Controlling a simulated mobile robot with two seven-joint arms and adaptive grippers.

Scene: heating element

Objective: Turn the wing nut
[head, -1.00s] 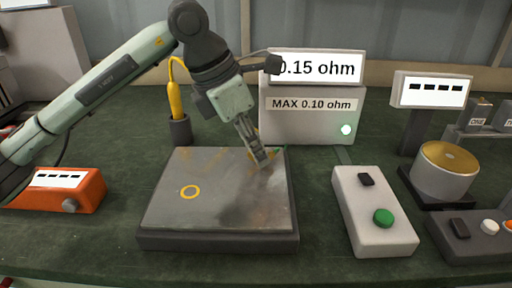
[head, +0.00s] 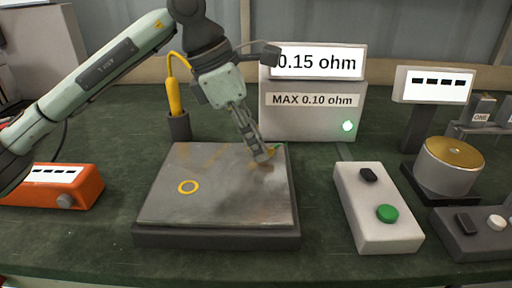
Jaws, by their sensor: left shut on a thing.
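My left gripper (head: 262,157) reaches down from the upper left to the back right part of a grey metal plate (head: 222,205). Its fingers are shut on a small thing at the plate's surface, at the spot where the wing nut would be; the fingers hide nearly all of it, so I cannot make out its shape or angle. A small green bit (head: 277,148) shows just right of the fingertips. My right gripper is not in view.
A meter (head: 312,112) behind the plate reads 0.15 ohm, labelled MAX 0.10 ohm, with a green lamp lit. A yellow probe (head: 174,98) stands in a holder. A white box with a green button (head: 386,213), a brass-topped cylinder (head: 452,152) and an orange box (head: 62,185) flank the plate.

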